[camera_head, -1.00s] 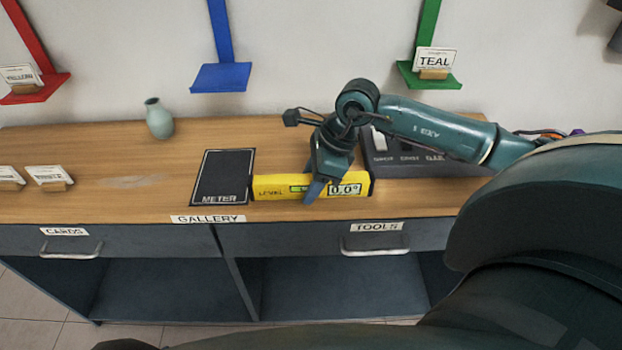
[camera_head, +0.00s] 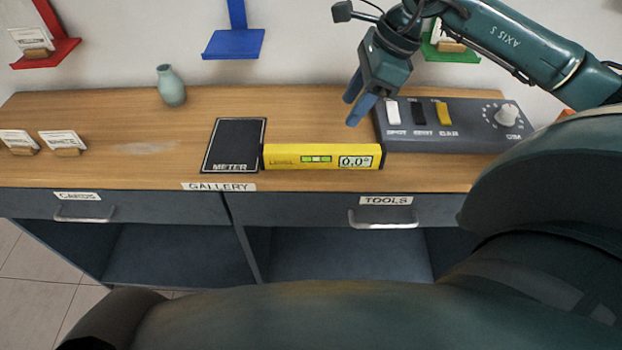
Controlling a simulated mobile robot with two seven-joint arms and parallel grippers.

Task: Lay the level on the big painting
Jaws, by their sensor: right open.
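The yellow level (camera_head: 290,161) lies flat on the wooden counter, with a green bubble window and a display reading 0.0°. Its left end is right beside the black METER pad (camera_head: 236,140). My right gripper (camera_head: 353,106) is open and empty, above and behind the level's right end, with its blue fingers pointing down. It is apart from the level. The big painting is not in view. My left gripper is not in view.
A dark control box (camera_head: 445,140) with switches and a knob stands right of the level. A pale green vase (camera_head: 171,87) and card holders (camera_head: 62,143) stand on the left. Red, blue (camera_head: 233,44) and green shelves hang behind. The counter's middle left is clear.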

